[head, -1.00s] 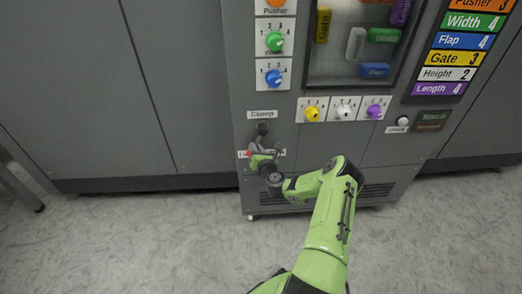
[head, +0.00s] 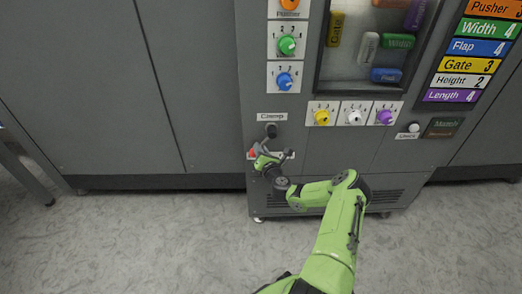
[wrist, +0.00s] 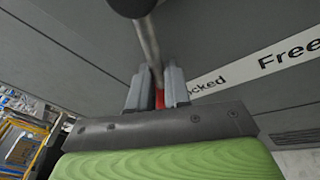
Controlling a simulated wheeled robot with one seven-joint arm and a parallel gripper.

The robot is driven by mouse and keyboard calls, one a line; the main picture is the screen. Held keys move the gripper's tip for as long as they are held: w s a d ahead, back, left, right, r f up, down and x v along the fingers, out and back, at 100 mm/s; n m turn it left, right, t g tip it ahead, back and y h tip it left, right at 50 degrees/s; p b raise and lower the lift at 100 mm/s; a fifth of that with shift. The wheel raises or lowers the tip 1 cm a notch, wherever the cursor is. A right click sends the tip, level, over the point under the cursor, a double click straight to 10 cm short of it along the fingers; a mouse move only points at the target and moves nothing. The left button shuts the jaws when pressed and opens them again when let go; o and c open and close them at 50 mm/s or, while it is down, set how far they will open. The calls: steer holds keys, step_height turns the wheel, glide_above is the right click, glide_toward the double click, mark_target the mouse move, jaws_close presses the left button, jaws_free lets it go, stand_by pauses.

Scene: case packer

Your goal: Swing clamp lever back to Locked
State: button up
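The clamp lever's black knob (head: 271,130) shows just below the "Clamp" label (head: 272,117) in the head view. In the wrist view the knob (wrist: 132,5) is at the top edge, and its metal rod (wrist: 149,42) runs down between my fingers. My gripper (head: 266,160) is at the lever, low on the grey cabinet. In the wrist view the fingers of my gripper (wrist: 158,87) are close together on both sides of the rod, with a red part showing between them. The label strip (wrist: 262,67) reads "ocked" and "Free"; its left end is hidden behind the fingers.
A yellow knob (head: 322,117), a white knob (head: 354,118) and a purple knob (head: 385,117) sit right of the lever. Green (head: 287,45) and blue (head: 284,81) knobs are above it. Open floor (head: 150,240) lies in front of the cabinet.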

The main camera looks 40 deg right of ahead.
steer(key=o, duration=0.6)
steer(key=shift+a+f, duration=0.5)
steer(key=shift+f, duration=0.1)
steer(key=shift+o, duration=0.2)
steer(key=shift+d+r, duration=0.1)
steer(key=shift+r, duration=0.05)
steer(key=p+v, duration=0.3)
steer(key=v, duration=1.2)
steer(key=shift+s+r+p, duration=0.15)
steer(key=shift+s+p, duration=0.2)
steer(key=shift+s, duration=0.05)
